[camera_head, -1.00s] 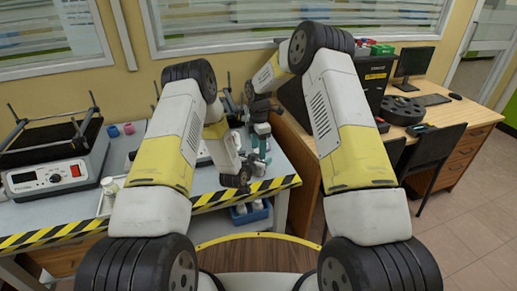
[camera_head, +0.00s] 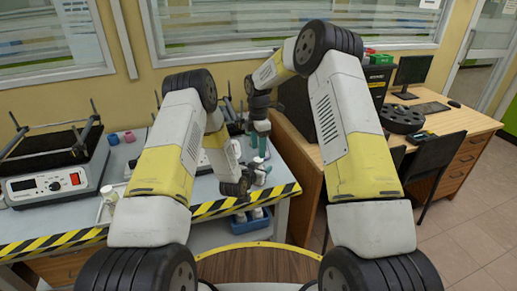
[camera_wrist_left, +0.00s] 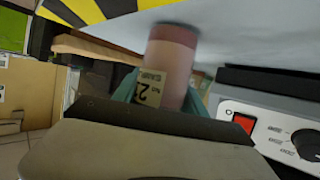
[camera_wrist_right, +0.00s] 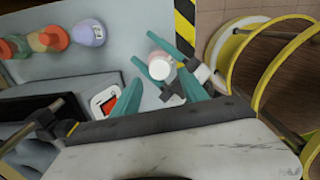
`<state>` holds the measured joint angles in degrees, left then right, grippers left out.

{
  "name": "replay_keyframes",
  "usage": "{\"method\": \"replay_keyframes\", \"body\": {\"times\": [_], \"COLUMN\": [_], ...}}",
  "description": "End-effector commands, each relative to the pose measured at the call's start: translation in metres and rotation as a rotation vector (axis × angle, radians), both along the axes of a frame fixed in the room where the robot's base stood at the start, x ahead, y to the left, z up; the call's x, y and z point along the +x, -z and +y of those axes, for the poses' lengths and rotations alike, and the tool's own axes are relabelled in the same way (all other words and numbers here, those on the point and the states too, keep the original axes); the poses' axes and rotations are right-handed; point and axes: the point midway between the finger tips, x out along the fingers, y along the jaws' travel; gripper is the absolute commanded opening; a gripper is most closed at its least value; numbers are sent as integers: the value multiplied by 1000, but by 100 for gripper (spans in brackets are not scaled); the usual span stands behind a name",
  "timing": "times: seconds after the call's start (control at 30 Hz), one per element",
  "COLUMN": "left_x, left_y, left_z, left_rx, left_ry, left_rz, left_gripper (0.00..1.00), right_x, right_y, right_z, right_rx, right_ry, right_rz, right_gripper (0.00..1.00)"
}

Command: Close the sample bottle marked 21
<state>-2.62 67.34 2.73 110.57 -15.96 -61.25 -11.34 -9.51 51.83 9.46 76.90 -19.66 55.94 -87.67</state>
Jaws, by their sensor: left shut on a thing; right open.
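My left gripper (camera_wrist_left: 160,105) is shut on a pinkish sample bottle (camera_wrist_left: 176,72). Its pale label (camera_wrist_left: 150,88) shows a "2"; the rest of the number is hard to read. The bottle's far end is darker red-brown and blurred. In the right wrist view, a pinkish-white round end (camera_wrist_right: 160,68), apparently this bottle's, lies between the fingers of my right gripper (camera_wrist_right: 158,80), which is open. I cannot tell whether a cap is on it. In the head view, my left gripper (camera_head: 248,182) is low over the bench's right end, with my right gripper (camera_head: 261,138) above and behind it.
A shaker with a red switch (camera_head: 74,179) stands at the bench's left, with a small white bottle (camera_head: 109,194) beside it. A blue crate (camera_head: 250,225) holds white items below the striped bench edge (camera_head: 215,207).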

Motion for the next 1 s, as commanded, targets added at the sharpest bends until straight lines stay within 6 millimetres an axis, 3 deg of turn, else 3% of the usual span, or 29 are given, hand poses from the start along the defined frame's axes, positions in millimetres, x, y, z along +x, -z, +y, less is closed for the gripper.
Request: {"method": "replay_keyframes", "body": {"times": [0.3,0.47,0.77,1.0], "left_x": [0,0,0,0], "left_y": [0,0,0,0], "left_z": [0,0,0,0], "left_rx": [0,0,0,0], "left_ry": [0,0,0,0], "left_rz": [0,0,0,0], "left_gripper": [0,0,0,0], "right_x": [0,1,1,0], "right_y": [-28,-33,-31,-3], "right_z": [-1,-2,-1,-1], "right_rx": [3,0,-1,0], "right_ry": [-234,-273,-273,-273], "right_rz": [1,-4,-2,2], "right_gripper": [51,51,51,51]}}
